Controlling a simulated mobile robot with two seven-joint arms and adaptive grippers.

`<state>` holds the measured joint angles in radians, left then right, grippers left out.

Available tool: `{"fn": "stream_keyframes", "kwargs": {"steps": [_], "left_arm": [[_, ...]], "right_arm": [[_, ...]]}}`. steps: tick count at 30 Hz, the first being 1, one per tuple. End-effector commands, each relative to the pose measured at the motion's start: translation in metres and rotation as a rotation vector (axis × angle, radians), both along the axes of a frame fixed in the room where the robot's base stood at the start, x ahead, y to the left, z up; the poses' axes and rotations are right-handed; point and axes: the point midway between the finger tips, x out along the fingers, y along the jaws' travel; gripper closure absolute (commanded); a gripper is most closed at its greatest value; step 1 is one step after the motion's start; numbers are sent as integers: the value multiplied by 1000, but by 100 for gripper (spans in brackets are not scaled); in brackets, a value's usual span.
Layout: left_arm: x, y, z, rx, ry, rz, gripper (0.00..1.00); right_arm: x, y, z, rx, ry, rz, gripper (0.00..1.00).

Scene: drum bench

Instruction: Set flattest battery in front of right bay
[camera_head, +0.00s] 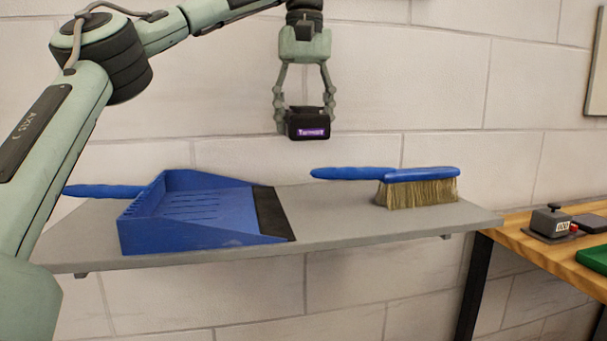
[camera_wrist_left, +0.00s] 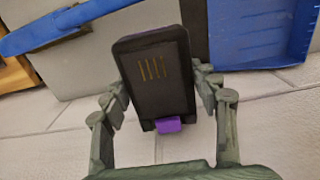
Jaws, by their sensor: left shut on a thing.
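My left gripper (camera_head: 305,108) is shut on a black battery (camera_head: 308,125) with a purple label. It holds the battery in the air above the grey shelf, in front of the wall. In the left wrist view the battery (camera_wrist_left: 155,75) shows its dark face with several brass contact strips and a purple tab, and the fingers of the left gripper (camera_wrist_left: 160,95) press its two sides. No charge reading can be made out on the battery. No bay is clearly visible. My right gripper is not in view.
A grey shelf (camera_head: 345,230) holds a blue dustpan (camera_head: 190,212) and a blue-handled brush (camera_head: 418,186). At the right a wooden bench (camera_head: 512,228) carries a small grey device (camera_head: 551,222) with a red button, a dark item behind it and a green object (camera_head: 595,258).

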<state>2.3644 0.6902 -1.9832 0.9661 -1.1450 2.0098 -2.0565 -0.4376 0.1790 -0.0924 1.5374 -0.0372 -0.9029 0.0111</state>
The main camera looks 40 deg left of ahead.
Motion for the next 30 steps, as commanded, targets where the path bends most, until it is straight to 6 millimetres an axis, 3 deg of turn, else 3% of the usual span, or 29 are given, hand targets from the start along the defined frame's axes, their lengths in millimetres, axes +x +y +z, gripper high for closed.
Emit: {"fn": "stream_keyframes", "kwargs": {"steps": [12, 24, 30], "left_arm": [[-1, 0, -63, -2, 2, -2, 87], [-1, 0, -103, -1, 0, 1, 87], [2, 3, -107, -1, -4, 1, 87]], "right_arm": [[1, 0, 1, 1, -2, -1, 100], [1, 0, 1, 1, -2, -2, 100], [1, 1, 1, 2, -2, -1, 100]]}}
